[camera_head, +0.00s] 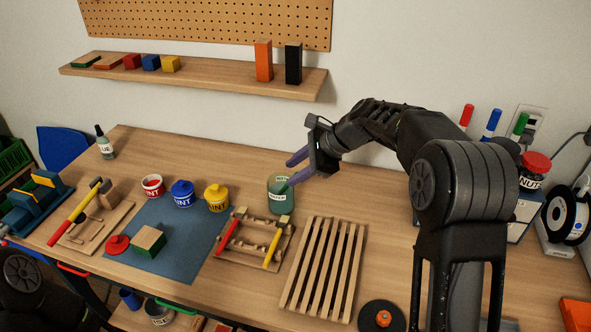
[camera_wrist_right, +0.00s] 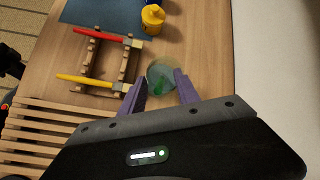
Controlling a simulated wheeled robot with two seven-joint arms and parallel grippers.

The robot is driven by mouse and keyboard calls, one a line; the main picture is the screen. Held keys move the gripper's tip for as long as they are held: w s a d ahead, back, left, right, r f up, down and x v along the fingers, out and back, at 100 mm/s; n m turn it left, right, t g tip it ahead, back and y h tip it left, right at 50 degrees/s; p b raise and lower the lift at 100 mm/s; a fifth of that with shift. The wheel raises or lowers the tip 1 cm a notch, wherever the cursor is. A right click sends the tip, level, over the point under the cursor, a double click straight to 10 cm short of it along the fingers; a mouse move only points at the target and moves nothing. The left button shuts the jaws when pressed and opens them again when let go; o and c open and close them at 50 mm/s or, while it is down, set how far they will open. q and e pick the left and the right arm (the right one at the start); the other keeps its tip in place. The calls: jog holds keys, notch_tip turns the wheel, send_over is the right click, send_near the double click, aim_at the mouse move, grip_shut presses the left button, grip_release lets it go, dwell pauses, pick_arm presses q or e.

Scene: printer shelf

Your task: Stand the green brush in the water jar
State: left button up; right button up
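The water jar (camera_head: 281,197) is a greenish, labelled jar standing on the table behind the brush rack; it also shows in the right wrist view (camera_wrist_right: 153,70). A green piece (camera_wrist_right: 159,86) shows inside the jar in the right wrist view, apparently the green brush; its lean and lower end are unclear. My right gripper (camera_head: 289,173) is at the jar's rim, its purple fingers apart on either side of the opening (camera_wrist_right: 160,78); nothing is clearly clamped between them. The brush rack (camera_head: 236,247) holds a red brush (camera_head: 231,234) and a yellow brush (camera_head: 271,250). My left gripper is out of view.
A slatted wooden rack (camera_head: 323,268) lies in front of the jar. Red, blue and yellow paint pots (camera_head: 182,193) and a green block (camera_head: 148,241) are on or beside the blue mat (camera_head: 190,256). A shelf (camera_head: 200,82) hangs on the wall behind.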

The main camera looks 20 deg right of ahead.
jog(key=shift+r, duration=0.15)
dwell(0.5)
jog(key=p+v, duration=0.5)
jog(key=v, duration=0.1)
jog(key=shift+w+a+r, duration=0.2)
jog(key=shift+a+r, duration=0.05)
jog(key=shift+r, duration=0.25)
dwell(0.3)
notch_tip(320, 180, up, 10)
jog(key=s+d+p, duration=0.1)
jog(key=d+p, duration=0.1)
jog(key=p, duration=0.1)
jog(key=shift+s, duration=0.3)
dwell(0.6)
